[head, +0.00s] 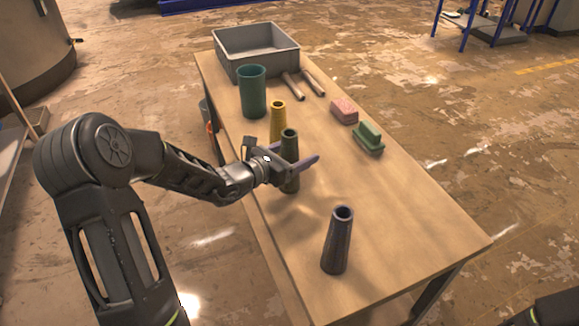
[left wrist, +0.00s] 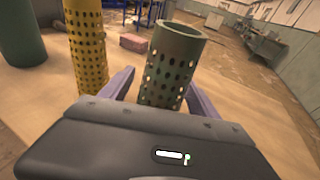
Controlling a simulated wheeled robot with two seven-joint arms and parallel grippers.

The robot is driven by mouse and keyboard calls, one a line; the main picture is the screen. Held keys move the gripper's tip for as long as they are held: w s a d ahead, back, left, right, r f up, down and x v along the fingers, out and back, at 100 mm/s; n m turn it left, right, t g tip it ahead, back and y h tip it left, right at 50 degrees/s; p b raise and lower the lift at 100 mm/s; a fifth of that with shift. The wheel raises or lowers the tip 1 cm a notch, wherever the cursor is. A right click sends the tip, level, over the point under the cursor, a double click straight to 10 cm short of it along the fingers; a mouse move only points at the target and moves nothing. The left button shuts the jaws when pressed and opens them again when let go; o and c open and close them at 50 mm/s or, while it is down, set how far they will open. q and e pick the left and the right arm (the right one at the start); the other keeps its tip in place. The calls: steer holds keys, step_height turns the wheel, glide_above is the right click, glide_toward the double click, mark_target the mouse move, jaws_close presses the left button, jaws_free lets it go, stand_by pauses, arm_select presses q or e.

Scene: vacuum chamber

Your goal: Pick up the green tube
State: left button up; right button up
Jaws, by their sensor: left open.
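The green tube (head: 289,145) is a dark green, tapered, hollow tube standing upright on the table. In the left wrist view the green tube (left wrist: 172,62) shows rows of holes and an open top. My left gripper (head: 298,160) is open, with its fingers at the tube's sides, one on each side in the left wrist view. I cannot tell whether either finger touches it. The gripper hides part of the tube's middle, and its lower end shows below. My right gripper is not in view.
The wooden table (head: 390,220) also holds a yellow tube (head: 278,120) close behind, a wider green cylinder (head: 252,92), a dark grey tube (head: 337,242) in front, a grey bin (head: 257,50), a pink block (head: 344,111) and a green brush-like block (head: 368,138).

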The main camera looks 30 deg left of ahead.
arm_select(q)
steer(key=shift+c, duration=0.3)
steer(key=c, duration=1.4)
step_height(320, 180, up, 10)
steer(key=shift+r, duration=0.1)
stand_by(0.4)
